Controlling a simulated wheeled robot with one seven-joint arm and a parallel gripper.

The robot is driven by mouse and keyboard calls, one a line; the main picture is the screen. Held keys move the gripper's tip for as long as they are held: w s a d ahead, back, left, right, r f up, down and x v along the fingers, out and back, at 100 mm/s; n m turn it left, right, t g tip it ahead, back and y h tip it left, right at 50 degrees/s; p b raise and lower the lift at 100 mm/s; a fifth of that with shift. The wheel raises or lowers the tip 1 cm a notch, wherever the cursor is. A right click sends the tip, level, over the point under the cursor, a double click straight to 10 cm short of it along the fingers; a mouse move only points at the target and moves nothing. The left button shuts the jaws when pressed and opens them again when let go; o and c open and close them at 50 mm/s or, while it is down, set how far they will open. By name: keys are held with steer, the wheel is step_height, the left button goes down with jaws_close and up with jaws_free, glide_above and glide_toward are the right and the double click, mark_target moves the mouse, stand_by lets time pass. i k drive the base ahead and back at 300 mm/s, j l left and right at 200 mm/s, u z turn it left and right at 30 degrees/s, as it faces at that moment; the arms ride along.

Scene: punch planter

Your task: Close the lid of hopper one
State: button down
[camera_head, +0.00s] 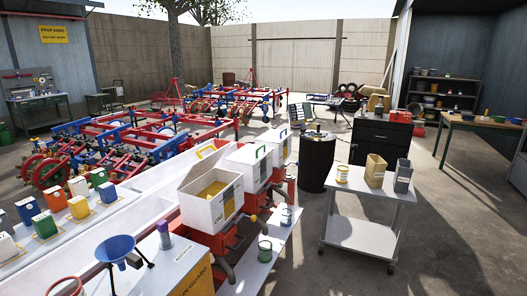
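The open hopper (203,212) is a white box in the middle of the picture, nearest of a row of white hoppers. Dark lettering and a yellow patch show on its walls; I cannot read the lettering surely. Yellow-brown grain lies inside it. Its white lid (200,168) stands raised and tilted at the far left side of the opening. My gripper is not in view.
A blue funnel (116,249) and a grey bottle (164,235) stand in front of the hopper. A green can (265,251) stands to its right. A white trolley (365,217) holds containers farther right. A black drum (316,162) stands behind. Concrete floor is clear at right.

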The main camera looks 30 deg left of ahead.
mark_target(200, 168)
steer(key=i+j+u, duration=0.1)
steer(key=i+u, duration=0.8)
steer(key=i+l+u, duration=0.2)
steer(key=i+u, duration=0.25)
steer(key=i+j+u, duration=0.2)
steer(key=i+u, duration=0.15)
steer(key=i+j+u, duration=0.1)
steer(key=i+u, duration=0.25)
